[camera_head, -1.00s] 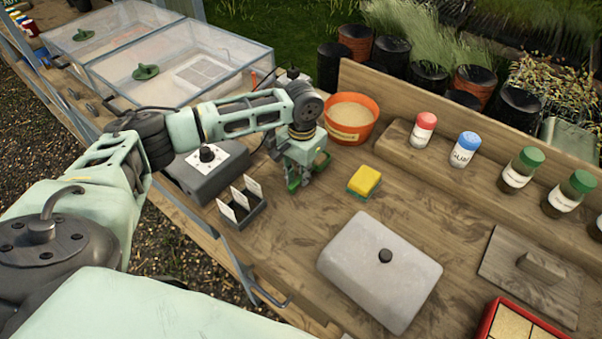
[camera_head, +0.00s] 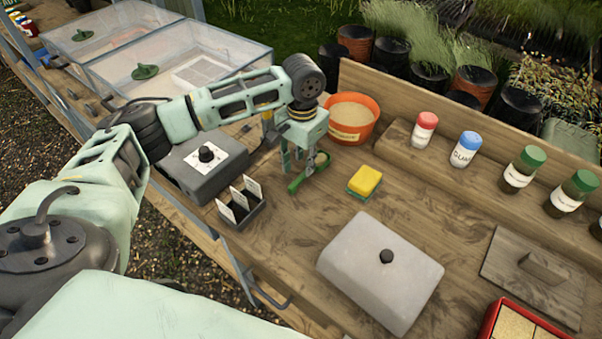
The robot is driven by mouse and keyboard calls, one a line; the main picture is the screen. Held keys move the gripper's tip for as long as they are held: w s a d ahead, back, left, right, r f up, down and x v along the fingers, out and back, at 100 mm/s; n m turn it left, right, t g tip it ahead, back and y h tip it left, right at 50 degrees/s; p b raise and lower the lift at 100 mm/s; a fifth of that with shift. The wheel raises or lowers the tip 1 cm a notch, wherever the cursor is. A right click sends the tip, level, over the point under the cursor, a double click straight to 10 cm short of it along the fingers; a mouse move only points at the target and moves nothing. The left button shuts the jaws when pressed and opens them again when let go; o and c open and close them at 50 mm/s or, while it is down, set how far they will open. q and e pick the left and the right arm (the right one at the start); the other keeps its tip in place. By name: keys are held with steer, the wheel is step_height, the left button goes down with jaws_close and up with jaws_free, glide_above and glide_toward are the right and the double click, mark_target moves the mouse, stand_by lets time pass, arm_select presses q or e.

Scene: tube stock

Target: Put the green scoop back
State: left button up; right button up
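The green scoop (camera_head: 297,184) lies on the wooden bench, between the black card holder and the yellow sponge. My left gripper (camera_head: 299,167) points down just above the scoop. Its fingers are spread apart and the scoop shows below and between them. Part of the scoop is hidden by the gripper, and I cannot tell whether a finger still touches it. An orange tub (camera_head: 367,133) of pale grain, with a label on its front, stands just behind the gripper. My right gripper is out of view.
A yellow and green sponge (camera_head: 364,181) lies right of the scoop. A black holder with white cards (camera_head: 257,211) and a grey box with a knob (camera_head: 222,176) stand left. A grey lidded box (camera_head: 345,265) is in front. Several jars (camera_head: 464,149) line the back ledge.

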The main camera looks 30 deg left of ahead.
mark_target(302, 177)
arm_select(q)
step_height(302, 177, up, 7)
steer(key=shift+b, duration=0.35)
